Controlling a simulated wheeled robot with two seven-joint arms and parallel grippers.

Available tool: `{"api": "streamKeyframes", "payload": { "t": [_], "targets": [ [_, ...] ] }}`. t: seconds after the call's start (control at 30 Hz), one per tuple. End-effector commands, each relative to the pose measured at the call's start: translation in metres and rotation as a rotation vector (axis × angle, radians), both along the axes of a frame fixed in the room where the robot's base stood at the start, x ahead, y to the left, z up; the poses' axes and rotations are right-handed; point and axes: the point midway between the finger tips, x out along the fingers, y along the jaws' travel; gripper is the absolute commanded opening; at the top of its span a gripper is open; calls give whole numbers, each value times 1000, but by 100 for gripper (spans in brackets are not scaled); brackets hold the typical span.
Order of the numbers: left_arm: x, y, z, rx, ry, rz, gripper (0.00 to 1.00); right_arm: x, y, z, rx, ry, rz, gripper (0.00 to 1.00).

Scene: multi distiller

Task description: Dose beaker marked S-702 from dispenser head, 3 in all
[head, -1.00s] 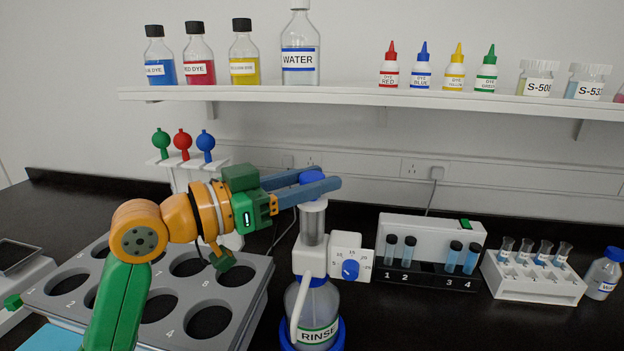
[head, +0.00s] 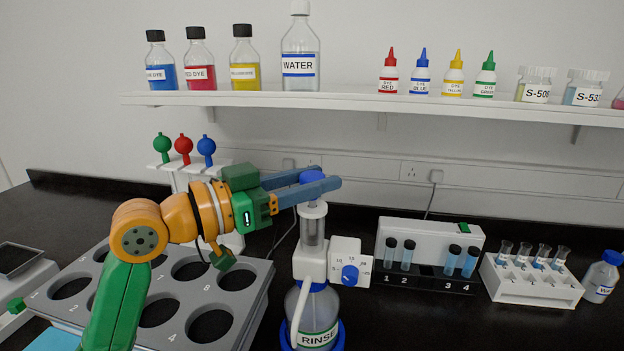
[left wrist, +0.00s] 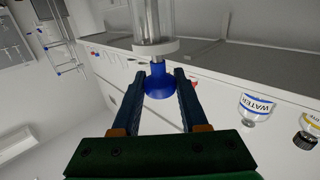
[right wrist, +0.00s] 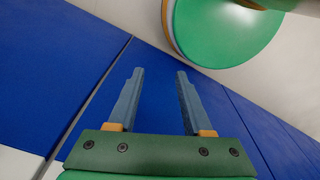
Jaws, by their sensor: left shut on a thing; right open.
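The dispenser head is a white body with a clear cylinder (head: 313,232), a blue dial (head: 350,274) and a bent white spout, on top of a bottle labelled RINSE (head: 318,338). My left gripper (head: 325,184) is shut on its blue plunger knob (head: 311,176), which stands above the cylinder's collar. The left wrist view shows the blue knob (left wrist: 159,83) between the fingers, below the clear cylinder. My right gripper (right wrist: 160,72) shows only in the right wrist view, open and empty. I can read no S-702 label; the spout's tip is unclear.
A grey rack (head: 255,300) with empty numbered holes lies left of the bottle, partly behind my left arm. A white block with vials (head: 408,254) and a tube rack (head: 530,285) stand right. The shelf (head: 350,99) holds dye bottles, a WATER bottle and labelled jars.

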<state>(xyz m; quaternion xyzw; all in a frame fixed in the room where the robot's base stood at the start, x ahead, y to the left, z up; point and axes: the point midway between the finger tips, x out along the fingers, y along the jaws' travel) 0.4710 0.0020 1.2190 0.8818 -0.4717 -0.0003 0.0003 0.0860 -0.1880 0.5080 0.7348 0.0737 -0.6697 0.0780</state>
Motion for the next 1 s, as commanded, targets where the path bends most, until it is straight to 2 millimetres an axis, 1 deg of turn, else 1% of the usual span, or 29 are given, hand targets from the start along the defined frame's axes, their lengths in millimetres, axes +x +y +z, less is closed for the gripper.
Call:
{"api": "streamKeyframes", "payload": {
  "t": [0.03,0.27,0.3,0.4,0.67,0.73,0.77,0.9,1.0],
  "targets": [
    [0,1,13,1,-1,2,0,0,0,13,0,0,0,50],
    [0,0,9,-1,-2,2,0,0,0,9,0,0,0,50],
    [0,0,9,-1,-2,2,49,0,0,9,0,0,0,50],
    [0,0,9,-1,-2,1,72,0,0,8,0,0,0,50],
    [0,1,8,0,-1,1,72,0,0,8,0,1,0,50],
    [-2,5,7,0,-1,2,72,0,0,4,0,1,0,50],
    [-5,9,5,-1,-2,2,72,0,0,1,-1,1,0,50],
    [-22,35,3,1,-4,5,72,0,-1,-14,-1,1,1,50],
    [-32,50,4,0,-2,5,72,0,-1,-20,-2,1,1,50]
  ]
}}
